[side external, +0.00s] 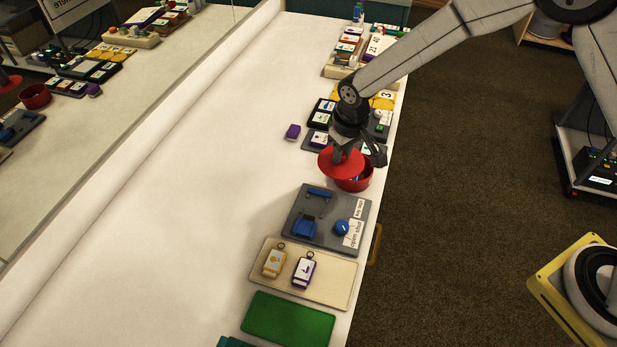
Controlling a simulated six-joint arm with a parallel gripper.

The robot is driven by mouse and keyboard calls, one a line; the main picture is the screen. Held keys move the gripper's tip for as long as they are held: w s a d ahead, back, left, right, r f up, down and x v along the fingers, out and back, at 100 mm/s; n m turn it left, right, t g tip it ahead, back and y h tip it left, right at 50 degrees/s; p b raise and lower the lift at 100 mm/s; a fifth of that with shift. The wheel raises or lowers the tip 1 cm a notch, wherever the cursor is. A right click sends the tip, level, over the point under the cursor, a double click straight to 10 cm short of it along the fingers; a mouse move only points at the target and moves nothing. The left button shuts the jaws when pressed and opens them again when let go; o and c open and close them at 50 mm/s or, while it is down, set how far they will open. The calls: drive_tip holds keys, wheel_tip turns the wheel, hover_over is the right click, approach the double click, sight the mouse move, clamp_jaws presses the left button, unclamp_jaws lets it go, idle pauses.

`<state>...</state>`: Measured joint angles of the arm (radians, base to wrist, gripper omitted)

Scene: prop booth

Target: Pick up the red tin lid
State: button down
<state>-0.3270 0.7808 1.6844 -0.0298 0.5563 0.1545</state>
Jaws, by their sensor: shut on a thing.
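The red tin lid (341,163) is a round red disc, held tilted in my gripper (352,158). My gripper is shut on the lid. The red tin (355,184) stands open on the white table below and slightly right of the lid, and the lid hides part of its rim. From this view I cannot tell whether the lid touches the tin.
A grey board (328,213) with blue parts lies in front of the tin. A beige tray (323,285) with two tags and a green mat (289,319) lie nearer. A small purple block (292,131) sits left. The table's left half is clear.

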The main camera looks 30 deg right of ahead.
sight(356, 155)
drive_tip(key=shift+s+d+r, duration=0.25)
drive_tip(key=shift+s+r, duration=0.15)
drive_tip(key=shift+s, duration=0.35)
drive_tip(key=w+d+f, duration=0.3)
drive_tip(key=w+d, duration=0.1)
drive_tip(key=d, duration=0.2)
drive_tip(key=shift+w+f, duration=0.35)
drive_tip(key=shift+w, duration=0.05)
drive_tip(key=shift+f, duration=0.2)
drive_tip(key=shift+f, duration=1.8)
drive_tip(key=shift+f, duration=0.5)
idle(2.6)
